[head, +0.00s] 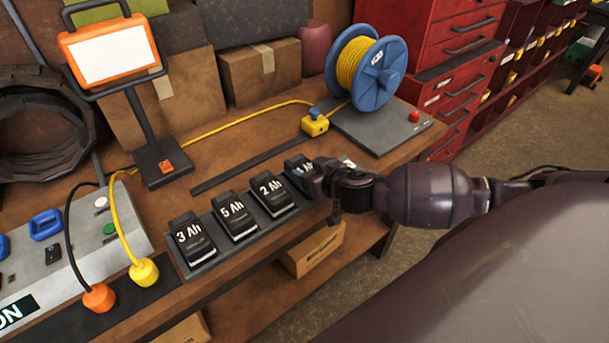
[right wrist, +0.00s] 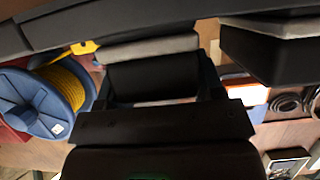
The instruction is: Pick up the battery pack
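Several black battery packs stand in a row on a dark rack (head: 206,266) along the bench's front edge. They are marked 3 Ah (head: 194,241), what looks like 5 Ah (head: 237,216), and 2 Ah (head: 272,195). A fourth pack (head: 297,163) at the row's right end is partly hidden by my right gripper (head: 318,182), which reaches in from the right. In the right wrist view a black block with a grey edge (right wrist: 152,78), probably this pack, fills the space between the fingers (right wrist: 155,90). Whether they press on it is unclear. My left gripper is out of view.
A blue reel with yellow cable (head: 368,68) stands on a grey base behind my gripper. A lamp (head: 110,55) and a grey console (head: 65,255) with plugs are at left. Cardboard boxes line the back; a red drawer cabinet (head: 460,50) is right of the bench.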

